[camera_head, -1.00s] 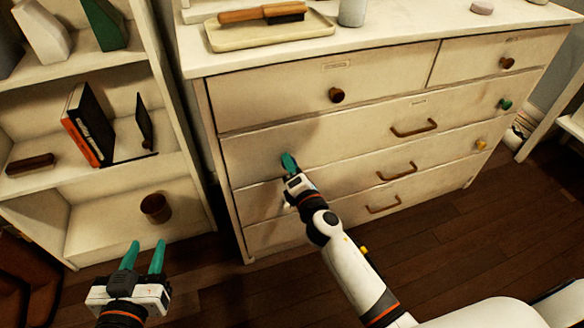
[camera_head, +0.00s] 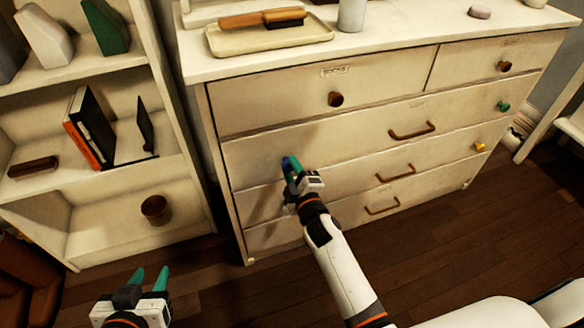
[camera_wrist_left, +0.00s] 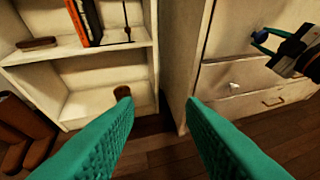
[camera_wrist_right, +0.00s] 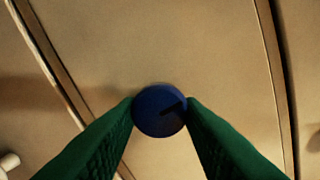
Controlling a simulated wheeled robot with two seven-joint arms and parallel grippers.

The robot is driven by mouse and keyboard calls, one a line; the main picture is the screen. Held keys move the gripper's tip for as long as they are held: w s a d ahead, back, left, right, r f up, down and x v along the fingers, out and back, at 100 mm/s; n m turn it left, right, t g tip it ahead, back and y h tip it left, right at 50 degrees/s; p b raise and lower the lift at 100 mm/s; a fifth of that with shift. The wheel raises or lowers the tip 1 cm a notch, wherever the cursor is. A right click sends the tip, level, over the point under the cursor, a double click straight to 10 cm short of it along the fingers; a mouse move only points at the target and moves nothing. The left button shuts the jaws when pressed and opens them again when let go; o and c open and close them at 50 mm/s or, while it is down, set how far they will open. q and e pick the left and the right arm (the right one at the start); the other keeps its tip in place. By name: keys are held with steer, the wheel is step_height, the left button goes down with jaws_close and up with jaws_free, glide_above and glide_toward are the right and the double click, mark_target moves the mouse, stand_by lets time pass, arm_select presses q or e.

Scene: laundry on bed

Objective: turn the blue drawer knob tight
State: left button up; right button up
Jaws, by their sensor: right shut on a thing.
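The blue knob (camera_wrist_right: 158,112) is on the dresser's second drawer front (camera_head: 345,140). It is round with a dark mark on its face in the right wrist view. My right gripper (camera_head: 290,165) is shut on it, with a green finger touching each side. In the head view the knob is mostly hidden by the fingers. The left wrist view also shows the blue knob (camera_wrist_left: 259,38) at the right gripper's tips. My left gripper (camera_head: 150,278) is open and empty, low in front of the shelf.
A white knob (camera_wrist_right: 9,162) sits on the drawer below. A shelf (camera_head: 100,178) with books stands left of the dresser. A tray (camera_head: 270,40) with a brush lies on top.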

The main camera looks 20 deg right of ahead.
arm_select(q)
steer(key=shift+s+a+f+g+y+p, duration=0.15)
steer(key=shift+s+a+f+g, duration=0.1)
steer(key=shift+s+f+g, duration=0.35)
steer(key=shift+s+a+f+g+y+p, duration=0.15)
steer(key=shift+s+a+f+g, duration=0.1)
steer(key=shift+s+f+g, duration=0.3)
arm_select(e)
steer(key=shift+f+m, duration=0.1)
steer(key=shift+m, duration=0.9)
steer(key=o, duration=1)
steer(key=shift+c, duration=0.2)
steer(key=shift+s, duration=0.3)
arm_select(q)
steer(key=s+a+f+g+y+p, duration=0.1)
steer(key=s+a+f+g+p, duration=0.1)
steer(key=s+g, duration=0.4)
steer(key=s+a+f, duration=0.1)
steer(key=s, duration=0.2)
steer(key=shift+s+f+y, duration=0.3)
steer(key=shift+f, duration=0.05)
arm_select(e)
steer(key=s, duration=1.1)
steer(key=shift+s+d, duration=0.2)
steer(key=shift+s, duration=0.05)
arm_select(q)
steer(key=shift+a, duration=0.1)
arm_select(e)
steer(key=shift+d, duration=0.1)
